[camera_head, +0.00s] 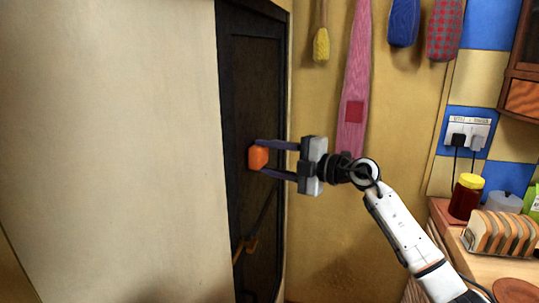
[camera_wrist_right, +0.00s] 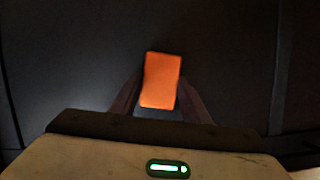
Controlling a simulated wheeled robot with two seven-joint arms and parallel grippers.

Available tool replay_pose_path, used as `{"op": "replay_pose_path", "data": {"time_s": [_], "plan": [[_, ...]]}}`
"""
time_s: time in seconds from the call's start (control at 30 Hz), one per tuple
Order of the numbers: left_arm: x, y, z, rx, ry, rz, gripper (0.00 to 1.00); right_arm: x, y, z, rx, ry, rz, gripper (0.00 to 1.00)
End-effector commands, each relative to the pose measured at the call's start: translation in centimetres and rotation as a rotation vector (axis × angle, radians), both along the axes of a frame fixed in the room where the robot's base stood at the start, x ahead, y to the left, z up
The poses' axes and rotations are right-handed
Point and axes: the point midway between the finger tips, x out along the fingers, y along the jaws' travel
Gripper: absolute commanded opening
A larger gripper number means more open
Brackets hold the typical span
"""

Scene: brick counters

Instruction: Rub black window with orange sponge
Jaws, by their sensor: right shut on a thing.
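The black window (camera_head: 255,95) is a tall dark framed panel set in the wall, left of centre in the head view. Its dark surface (camera_wrist_right: 80,60) fills most of the right wrist view. My right gripper (camera_head: 264,158) is shut on the orange sponge (camera_head: 257,157) and holds it at the panel. The sponge also shows between the fingers in the right wrist view (camera_wrist_right: 160,80). I cannot tell whether the sponge touches the surface. A dim reflection of the gripper and sponge shows lower on the panel. My left gripper is not in view.
A pale wall (camera_head: 110,130) stands close on the left. A pink cloth (camera_head: 357,60), a yellow brush (camera_head: 321,44) and mitts hang on the back wall. A counter at the right holds a jar (camera_head: 465,197) and sliced bread (camera_head: 499,233).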

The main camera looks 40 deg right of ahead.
Motion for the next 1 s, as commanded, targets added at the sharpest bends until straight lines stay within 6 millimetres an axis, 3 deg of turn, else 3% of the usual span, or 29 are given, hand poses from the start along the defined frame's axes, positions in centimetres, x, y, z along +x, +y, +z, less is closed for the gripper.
{"op": "replay_pose_path", "data": {"time_s": [1.0], "plan": [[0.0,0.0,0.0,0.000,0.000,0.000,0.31,-4.1,4.8,-0.1,-0.001,0.001,0.005,0.24]]}}
